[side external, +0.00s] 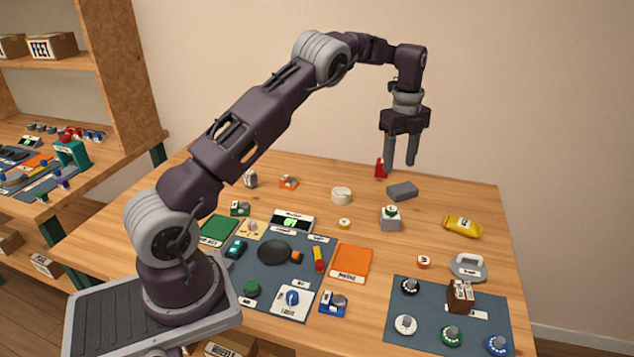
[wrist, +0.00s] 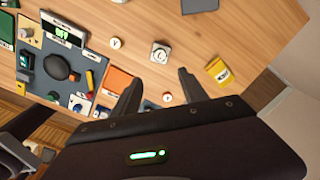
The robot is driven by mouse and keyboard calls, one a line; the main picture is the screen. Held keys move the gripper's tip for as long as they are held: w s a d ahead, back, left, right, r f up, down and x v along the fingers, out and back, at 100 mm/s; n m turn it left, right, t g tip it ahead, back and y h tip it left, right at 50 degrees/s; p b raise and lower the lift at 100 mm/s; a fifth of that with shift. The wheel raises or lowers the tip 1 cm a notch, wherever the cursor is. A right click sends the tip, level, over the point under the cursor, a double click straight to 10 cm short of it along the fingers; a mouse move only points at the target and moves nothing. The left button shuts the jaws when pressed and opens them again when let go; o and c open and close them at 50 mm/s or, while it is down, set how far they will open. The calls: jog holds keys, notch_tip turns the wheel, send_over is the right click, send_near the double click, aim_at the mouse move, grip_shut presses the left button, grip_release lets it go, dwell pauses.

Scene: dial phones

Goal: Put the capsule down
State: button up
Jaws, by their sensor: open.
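My gripper (side external: 400,164) is open and hangs above the far part of the wooden table, with nothing seen between its fingers. Its two fingers also show apart in the wrist view (wrist: 160,82). A small red and yellow piece (side external: 319,259), shaped like a capsule, lies on the dark mat, well away from my gripper. I cannot tell for sure that it is the capsule. A small red object (side external: 380,169) stands on the table near the fingers in the side view, apart from them as far as I can see.
A yellow packet (side external: 463,227) lies at right. A dark mat with several dials (side external: 418,290) lies in front. Bare wood shows between them.

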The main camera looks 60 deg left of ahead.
jog(key=s+d+r+n+t, duration=0.2)
jog(key=s+d+r+n, duration=0.35)
jog(key=s+r, duration=0.3)
jog(key=s+d+r+n+t, duration=0.1)
jog(key=s+d+r+n, duration=0.4)
jog(key=s+r, duration=0.4)
jog(key=s+d+f+n+t, duration=0.1)
jog(key=s+d+f+n, duration=0.1)
jog(key=s, duration=0.8)
jog(key=s+d+f+n+t, duration=0.1)
jog(key=s+d+n, duration=0.4)
jog(key=s, duration=0.5)
jog(key=shift+s+f+n, duration=0.4)
jog(key=shift+f+n, duration=0.05)
